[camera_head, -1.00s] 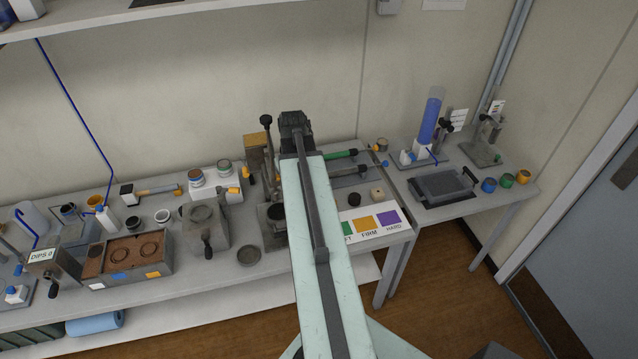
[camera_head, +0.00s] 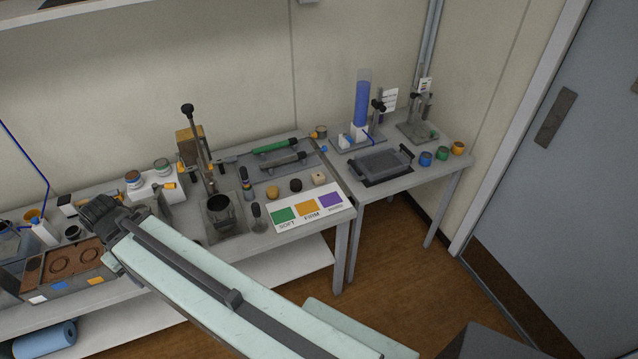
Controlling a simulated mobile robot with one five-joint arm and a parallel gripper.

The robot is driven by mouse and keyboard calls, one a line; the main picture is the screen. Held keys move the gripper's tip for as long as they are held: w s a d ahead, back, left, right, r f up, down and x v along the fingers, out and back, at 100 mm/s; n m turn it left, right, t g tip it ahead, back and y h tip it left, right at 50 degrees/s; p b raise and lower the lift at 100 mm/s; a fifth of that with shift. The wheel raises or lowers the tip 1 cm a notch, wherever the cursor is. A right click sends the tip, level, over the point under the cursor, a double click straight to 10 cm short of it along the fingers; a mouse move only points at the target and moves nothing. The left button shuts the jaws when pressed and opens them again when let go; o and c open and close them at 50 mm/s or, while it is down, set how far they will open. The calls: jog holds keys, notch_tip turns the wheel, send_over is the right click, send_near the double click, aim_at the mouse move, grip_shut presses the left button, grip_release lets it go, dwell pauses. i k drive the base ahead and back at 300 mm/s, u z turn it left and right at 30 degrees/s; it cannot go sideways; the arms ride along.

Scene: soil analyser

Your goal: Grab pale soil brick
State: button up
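A small pale block (camera_head: 319,178), which looks like the pale soil brick, stands on the bench behind the coloured card. A dark round piece (camera_head: 295,185) and a yellow one (camera_head: 272,192) stand in a row to its left. My arm reaches up from the bottom to the left, and its dark far end is over the brown soil tray, well left of the pale block. No gripper fingers show, so I cannot see whether they are open or shut. Nothing touches the pale block.
The SOFT, FIRM, HARD card (camera_head: 310,206) lies at the bench's front edge. A press with a tall lever (camera_head: 222,212) stands left of the pieces. Green- and black-handled tools (camera_head: 275,147) lie behind them. A side table (camera_head: 400,180) holds a dark tray and blue cylinder.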

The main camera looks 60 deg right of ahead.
aim_at(318, 178)
jog(key=u, duration=1.75)
jog(key=i, duration=1.3)
jog(key=z, duration=4.3)
jog(key=i, duration=1.05)
